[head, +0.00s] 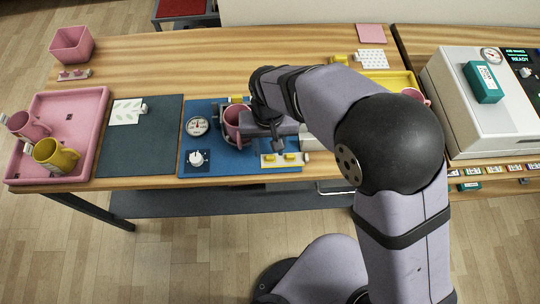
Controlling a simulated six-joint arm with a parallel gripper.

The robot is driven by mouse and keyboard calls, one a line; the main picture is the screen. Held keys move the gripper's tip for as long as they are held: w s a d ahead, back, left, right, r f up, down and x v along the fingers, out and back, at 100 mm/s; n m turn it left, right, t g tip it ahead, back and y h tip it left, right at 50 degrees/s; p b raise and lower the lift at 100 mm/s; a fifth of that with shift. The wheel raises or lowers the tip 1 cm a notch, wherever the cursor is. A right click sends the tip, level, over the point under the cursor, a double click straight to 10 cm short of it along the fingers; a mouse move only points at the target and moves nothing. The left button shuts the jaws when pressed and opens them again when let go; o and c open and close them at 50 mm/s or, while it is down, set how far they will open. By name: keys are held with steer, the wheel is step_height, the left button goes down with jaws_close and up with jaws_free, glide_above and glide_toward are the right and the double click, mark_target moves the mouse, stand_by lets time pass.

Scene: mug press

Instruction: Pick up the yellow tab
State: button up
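Two small yellow tabs, the left one (269,158) and the right one (291,157), sit on a pale holder strip (281,164) at the front right of the blue mat (230,171). My gripper (277,140) is above and just behind the strip, close to the tabs. Whether it touches anything, and the gap between its fingers, are too small to make out. A pink mug (232,120) stands in the press on the blue mat, left of my gripper. My arm and gripper partly cover the press.
A dial gauge (197,126) and white knob (197,159) are on the mat's left side. A dark grey mat (140,155) lies further left, then a pink tray (97,101) with a pink mug (27,126) and a yellow mug (54,155). A yellow tray (400,78) is behind my arm.

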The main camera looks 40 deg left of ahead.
mark_target(270, 156)
steer(key=shift+w+f+p, duration=0.15)
steer(key=shift+f+p, duration=0.2)
steer(key=shift+f, duration=0.75)
steer(key=shift+w+f+p, duration=0.1)
steer(key=shift+f+p, duration=0.2)
steer(key=shift+f, duration=0.8)
steer(key=shift+c, duration=0.3)
steer(key=c, duration=0.9)
steer(key=shift+o, duration=0.2)
steer(key=shift+r, duration=0.1)
step_height(270, 156, up, 10)
steer(key=b, duration=0.2)
steer(key=shift+s+a+r+m+p, duration=0.3)
steer(key=shift+a+r+m+p, duration=0.6)
steer(key=shift+a+p, duration=1.45)
steer(key=shift+s+a+r+m+p, duration=0.25)
steer(key=shift+a+r+m+p, duration=0.55)
steer(key=shift+a+p, duration=1.55)
steer(key=shift+s+a+r+m+p, duration=0.4)
steer(key=shift+a+r+p, duration=1.1)
steer(key=shift+a, duration=1.4)
